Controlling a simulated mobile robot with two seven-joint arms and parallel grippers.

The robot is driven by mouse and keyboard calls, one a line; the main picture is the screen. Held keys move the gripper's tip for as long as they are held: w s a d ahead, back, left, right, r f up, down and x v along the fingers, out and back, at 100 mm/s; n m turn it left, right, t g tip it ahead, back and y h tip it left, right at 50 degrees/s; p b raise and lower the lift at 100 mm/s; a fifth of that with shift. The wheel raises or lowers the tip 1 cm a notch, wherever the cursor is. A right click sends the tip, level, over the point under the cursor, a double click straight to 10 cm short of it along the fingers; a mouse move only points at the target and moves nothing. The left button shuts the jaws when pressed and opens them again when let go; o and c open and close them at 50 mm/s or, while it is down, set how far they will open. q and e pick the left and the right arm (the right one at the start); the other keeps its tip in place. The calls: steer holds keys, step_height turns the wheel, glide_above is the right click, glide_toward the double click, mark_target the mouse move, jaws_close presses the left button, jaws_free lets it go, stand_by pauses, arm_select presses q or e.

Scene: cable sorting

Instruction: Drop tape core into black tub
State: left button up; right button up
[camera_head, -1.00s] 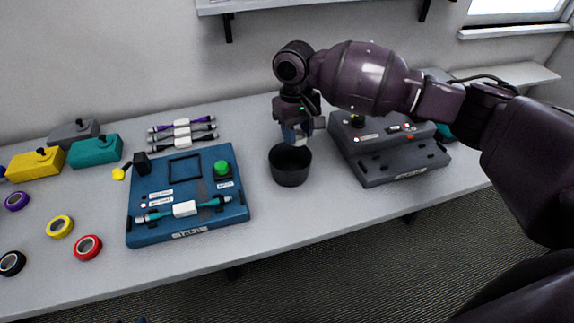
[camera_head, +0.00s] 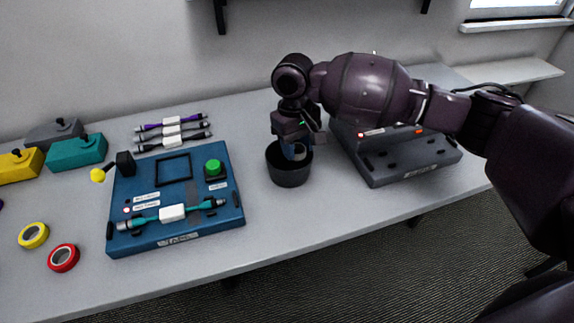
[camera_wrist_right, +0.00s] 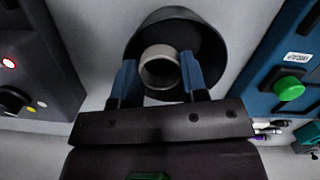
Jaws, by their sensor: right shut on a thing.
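The black tub (camera_head: 289,175) stands on the table between the blue board and the grey device. It also shows in the right wrist view (camera_wrist_right: 212,48), its mouth opening behind the fingers. My right gripper (camera_head: 294,150) points down at the tub's mouth. Its blue fingers (camera_wrist_right: 159,66) are shut on the tape core, a pale grey ring (camera_wrist_right: 147,70) held within the outline of the tub's opening. The core also shows as a small pale patch in the head view (camera_head: 300,153). How deep it sits is hard to tell. My left gripper is not in view.
A blue board (camera_head: 228,215) with a green button (camera_head: 213,167) lies left of the tub. A grey device (camera_head: 405,170) stands close on its right. Yellow tape (camera_head: 33,235) and red tape (camera_head: 64,258) lie at the left. The table in front of the tub is clear.

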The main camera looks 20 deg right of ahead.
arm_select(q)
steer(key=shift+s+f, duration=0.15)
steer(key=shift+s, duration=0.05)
arm_select(e)
steer(key=o, duration=1)
steer(key=shift+r, duration=0.1)
arm_select(q)
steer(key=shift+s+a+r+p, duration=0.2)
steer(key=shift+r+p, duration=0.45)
steer(key=shift+p, duration=0.35)
arm_select(e)
steer(key=r, duration=0.3)
steer(key=w+r, duration=0.1)
steer(key=r, duration=0.6)
steer(key=shift+w+a+r, duration=0.15)
steer(key=shift+a+r, duration=0.05)
steer(key=shift+r, duration=0.1)
